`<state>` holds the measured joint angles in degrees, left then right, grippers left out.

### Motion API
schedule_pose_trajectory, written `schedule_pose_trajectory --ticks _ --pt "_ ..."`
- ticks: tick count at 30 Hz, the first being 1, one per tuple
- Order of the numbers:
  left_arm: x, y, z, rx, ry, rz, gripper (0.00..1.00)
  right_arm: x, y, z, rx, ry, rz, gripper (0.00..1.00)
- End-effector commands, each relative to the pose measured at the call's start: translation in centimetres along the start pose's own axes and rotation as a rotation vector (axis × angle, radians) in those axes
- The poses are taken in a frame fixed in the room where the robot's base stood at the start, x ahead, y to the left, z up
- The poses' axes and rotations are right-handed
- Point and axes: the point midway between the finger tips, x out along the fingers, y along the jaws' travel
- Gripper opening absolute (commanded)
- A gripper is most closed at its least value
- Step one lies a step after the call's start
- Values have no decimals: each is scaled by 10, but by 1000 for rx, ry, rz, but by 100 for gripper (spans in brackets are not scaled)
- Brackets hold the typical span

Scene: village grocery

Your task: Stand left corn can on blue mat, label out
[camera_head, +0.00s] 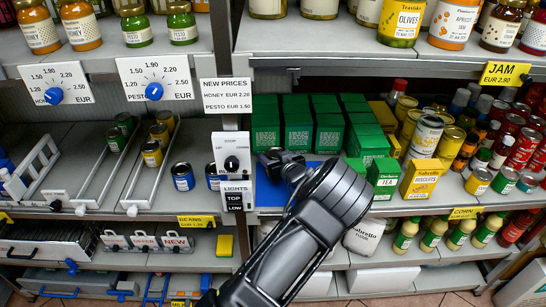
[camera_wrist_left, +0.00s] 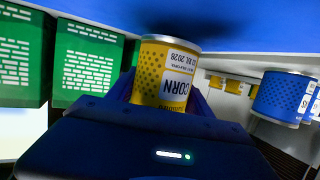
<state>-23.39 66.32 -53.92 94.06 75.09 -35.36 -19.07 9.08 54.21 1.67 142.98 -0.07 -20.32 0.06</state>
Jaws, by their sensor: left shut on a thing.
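The blue mat (camera_head: 268,192) lies on the middle shelf, partly covered by my left arm. My left gripper (camera_head: 277,158) reaches in over it, and the head view does not show what it holds. In the left wrist view the gripper (camera_wrist_left: 160,106) is shut on a yellow corn can (camera_wrist_left: 161,74). That picture is upside down, with the blue mat (camera_wrist_left: 235,22) along its top edge. The can appears upright, its base at or just above the mat; contact cannot be told. The inverted CORN lettering and a white date patch face the wrist camera. My right gripper is not in view.
Green boxes (camera_head: 298,135) stand close behind the mat. Tea (camera_head: 383,178) and biscuit boxes (camera_head: 419,179) stand to its right. Yellow cans (camera_head: 152,153) stand in a rack farther left.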

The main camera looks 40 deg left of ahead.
Motion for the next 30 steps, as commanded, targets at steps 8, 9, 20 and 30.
schedule_pose_trajectory --ticks 8,9,20,30 --pt "3 0 6 -1 2 0 0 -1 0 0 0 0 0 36" --pt "3 0 6 -1 2 0 0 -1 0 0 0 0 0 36" --pt "3 0 9 0 1 0 78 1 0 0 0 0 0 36" --pt "2 0 7 0 1 0 81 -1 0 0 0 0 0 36"
